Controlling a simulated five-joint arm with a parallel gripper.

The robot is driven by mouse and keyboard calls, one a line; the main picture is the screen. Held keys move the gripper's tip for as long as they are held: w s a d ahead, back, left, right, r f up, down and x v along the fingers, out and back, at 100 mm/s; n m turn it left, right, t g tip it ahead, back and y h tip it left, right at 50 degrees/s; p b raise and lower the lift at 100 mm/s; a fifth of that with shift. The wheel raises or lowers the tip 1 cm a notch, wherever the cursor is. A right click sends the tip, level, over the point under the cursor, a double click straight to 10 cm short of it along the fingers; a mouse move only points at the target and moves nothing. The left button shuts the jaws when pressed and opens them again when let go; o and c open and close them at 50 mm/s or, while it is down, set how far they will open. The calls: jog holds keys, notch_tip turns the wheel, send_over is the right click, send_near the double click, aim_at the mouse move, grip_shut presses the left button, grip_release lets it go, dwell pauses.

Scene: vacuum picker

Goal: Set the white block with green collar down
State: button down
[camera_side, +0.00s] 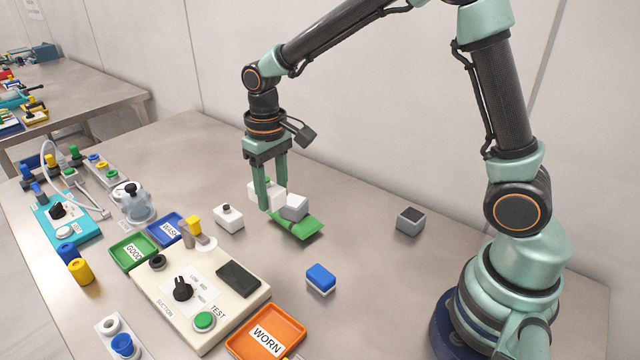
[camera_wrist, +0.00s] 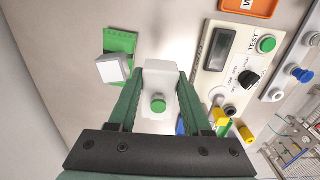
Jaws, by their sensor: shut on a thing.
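The white block with green collar (camera_side: 270,193) is between the two green fingers of my gripper (camera_side: 275,196), which is shut on it. In the wrist view the block (camera_wrist: 160,75) also lies between the fingers (camera_wrist: 158,92), with its round green part (camera_wrist: 158,106) facing the camera. The fingers hide part of its sides in the side view. The block is low, close to the table top; I cannot tell whether its underside touches the table.
A pale block (camera_side: 295,205) sits on a green pad (camera_side: 309,231) just right of my gripper. A white block with dark top (camera_side: 229,219) stands left, a blue-topped block (camera_side: 320,278) in front, a grey block (camera_side: 410,221) right. The control box (camera_side: 225,315) and trays (camera_side: 133,252) lie front left.

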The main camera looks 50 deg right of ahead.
notch_tip(320, 180, up, 6)
jog(key=shift+r, duration=0.1)
jog(key=shift+w+r, duration=0.15)
jog(key=shift+r, duration=0.1)
jog(key=w+d+r, duration=0.1)
jog(key=w+d, duration=0.7)
jog(key=w, duration=0.1)
send_over(292, 189)
notch_tip(292, 189, down, 20)
jog(key=shift+w+f, duration=0.1)
jog(key=shift+f, duration=0.15)
jog(key=shift+f, duration=0.15)
jog(key=shift+c, duration=1.7)
grip_release()
